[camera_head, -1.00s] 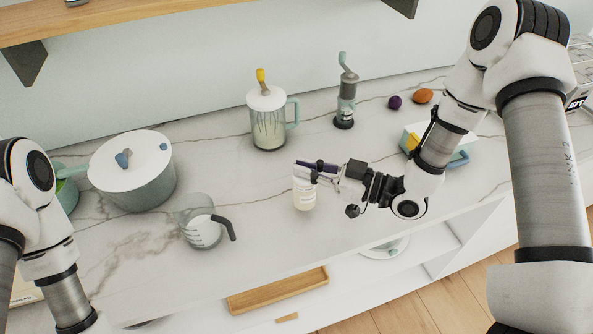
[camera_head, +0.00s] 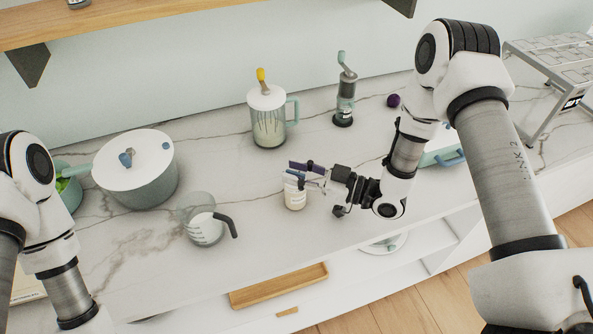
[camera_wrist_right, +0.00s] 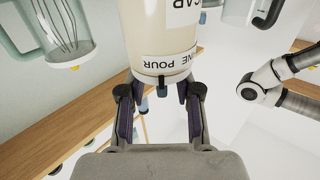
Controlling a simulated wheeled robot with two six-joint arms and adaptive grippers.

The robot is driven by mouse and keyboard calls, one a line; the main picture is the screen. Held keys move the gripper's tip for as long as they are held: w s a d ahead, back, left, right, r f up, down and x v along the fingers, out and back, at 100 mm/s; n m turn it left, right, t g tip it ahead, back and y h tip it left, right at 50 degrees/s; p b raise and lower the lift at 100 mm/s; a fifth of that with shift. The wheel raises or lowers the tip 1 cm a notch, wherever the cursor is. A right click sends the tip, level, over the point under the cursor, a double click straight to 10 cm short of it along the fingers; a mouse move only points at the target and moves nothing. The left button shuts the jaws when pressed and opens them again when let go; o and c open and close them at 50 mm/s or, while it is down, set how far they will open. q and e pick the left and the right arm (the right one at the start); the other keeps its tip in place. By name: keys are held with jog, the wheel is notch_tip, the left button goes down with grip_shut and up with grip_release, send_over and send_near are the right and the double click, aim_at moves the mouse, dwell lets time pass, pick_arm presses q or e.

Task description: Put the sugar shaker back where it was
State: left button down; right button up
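The sugar shaker is a small cream jar (camera_head: 295,198) with a white label, upright near the counter's front edge. My right gripper (camera_head: 298,174) reaches it from the right, its purple-padded fingers on either side of the shaker's upper part. The right wrist view, upside down, shows the shaker (camera_wrist_right: 160,35) between the fingers of the right gripper (camera_wrist_right: 160,98), which look shut on it. I cannot tell whether its base touches the counter. My left arm shows at the left, with its gripper out of view.
A glass measuring jug (camera_head: 204,230) stands left of the shaker, with a lidded pot (camera_head: 150,185) beyond it. A whisk jar (camera_head: 269,125) and a grey-green mill (camera_head: 345,95) stand behind. Bare marble counter (camera_head: 255,240) lies around the shaker.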

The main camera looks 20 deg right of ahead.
jog(key=shift+r, duration=0.15)
jog(key=v, duration=1.2)
jog(key=shift+b, duration=0.45)
